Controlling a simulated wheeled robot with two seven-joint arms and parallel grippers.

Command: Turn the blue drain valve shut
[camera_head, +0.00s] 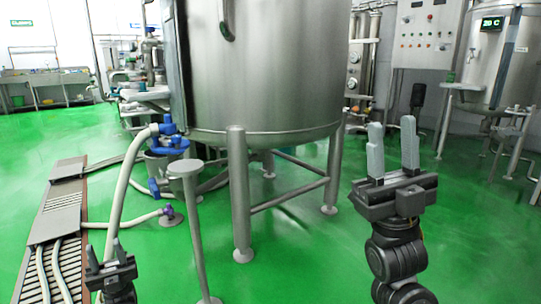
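Blue valve parts (168,125) sit at the lower left of the big steel tank (265,70), where a pale hose joins. Another blue fitting (155,187) is lower down, near the floor. I cannot tell which part is the drain valve's handle or how it is turned. My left gripper (104,246) is low at the bottom left, apart from the valve and nearer to me, with its fingers spread and empty. My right gripper (392,122) points up at the right, open and empty, far from the valve.
A grey post with a round top (186,168) stands close in front of the blue fittings. Pale hoses (120,195) run down to a floor drain channel (60,210) at left. Tank legs (240,195) stand in the middle. Green floor (300,260) is clear in front.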

